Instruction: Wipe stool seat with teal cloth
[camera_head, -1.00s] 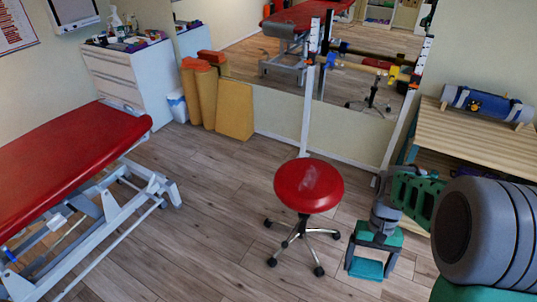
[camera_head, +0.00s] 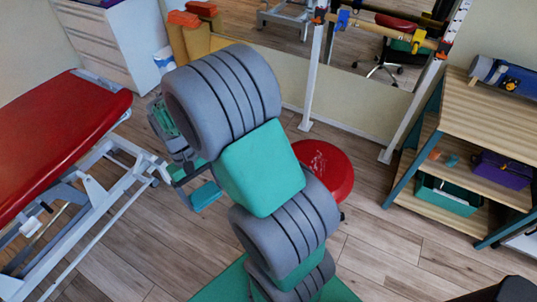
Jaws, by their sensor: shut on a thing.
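The stool (camera_head: 338,172) has a round red seat with faint whitish marks on top. My arm crosses in front of it and hides the seat's left part and most of the base. My gripper (camera_head: 197,191) is left of the stool, apart from the seat, pointing down over the wood floor. It is shut on the teal cloth (camera_head: 207,196), which shows as a small flat teal patch at the fingertips. My wrist and forearm partly cover the gripper.
A red treatment table (camera_head: 60,140) with a white frame stands at left, close to my gripper. A wooden shelf (camera_head: 490,125) with a green crate (camera_head: 447,196) and a purple box (camera_head: 503,170) is at right. Parallel bars and a mirror stand behind.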

